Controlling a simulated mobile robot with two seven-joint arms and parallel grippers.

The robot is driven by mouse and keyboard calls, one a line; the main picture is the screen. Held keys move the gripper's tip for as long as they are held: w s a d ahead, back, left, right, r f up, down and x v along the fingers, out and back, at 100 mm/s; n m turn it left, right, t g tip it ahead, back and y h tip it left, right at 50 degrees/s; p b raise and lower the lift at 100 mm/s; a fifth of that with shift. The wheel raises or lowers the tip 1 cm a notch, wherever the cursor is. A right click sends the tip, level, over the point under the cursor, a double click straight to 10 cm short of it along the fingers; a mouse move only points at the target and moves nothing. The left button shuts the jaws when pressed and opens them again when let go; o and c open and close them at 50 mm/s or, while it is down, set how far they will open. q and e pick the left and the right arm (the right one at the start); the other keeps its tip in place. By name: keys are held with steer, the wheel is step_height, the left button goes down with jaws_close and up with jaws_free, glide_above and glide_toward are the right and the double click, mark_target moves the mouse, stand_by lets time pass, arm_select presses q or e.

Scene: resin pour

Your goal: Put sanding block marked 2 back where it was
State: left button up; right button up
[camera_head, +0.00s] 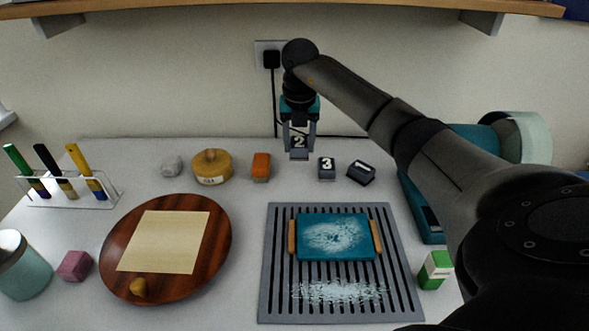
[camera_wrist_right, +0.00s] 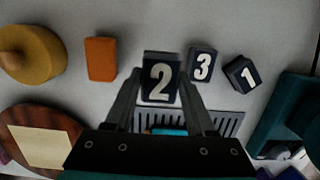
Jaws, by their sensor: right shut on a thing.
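The sanding block marked 2 (camera_head: 299,142) is dark with a white number and is held between the fingers of my right gripper (camera_head: 299,150). In the right wrist view the block (camera_wrist_right: 160,78) sits upright between the two fingertips. The block marked 3 (camera_head: 327,168) and the block marked 1 (camera_head: 361,172) stand on the table just to its right, with block 1 turned at an angle. Both also show in the wrist view, block 3 (camera_wrist_right: 202,64) and block 1 (camera_wrist_right: 241,74). Whether block 2 touches the table cannot be told. My left gripper is not in view.
An orange block (camera_head: 261,166) and a round yellow wooden piece (camera_head: 212,167) stand to the left. A slatted grey rack (camera_head: 270,268) holding a teal tray (camera_head: 372,248) lies in front. A round brown board (camera_head: 122,256) with paper is front left. A teal machine (camera_head: 424,207) stands right.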

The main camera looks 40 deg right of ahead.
mark_target(299, 175)
steer(key=shift+f+b, duration=0.5)
steer(key=shift+f, duration=2.9)
steer(key=shift+f, duration=0.2)
steer(key=o, duration=1.3)
steer(key=r, duration=0.4)
steer(key=s+r+p, duration=0.1)
steer(key=r, duration=0.3)
steer(key=a+r+p, duration=0.1)
steer(key=r, duration=0.3)
steer(key=shift+s+r, duration=0.15)
steer(key=shift+s, duration=0.05)
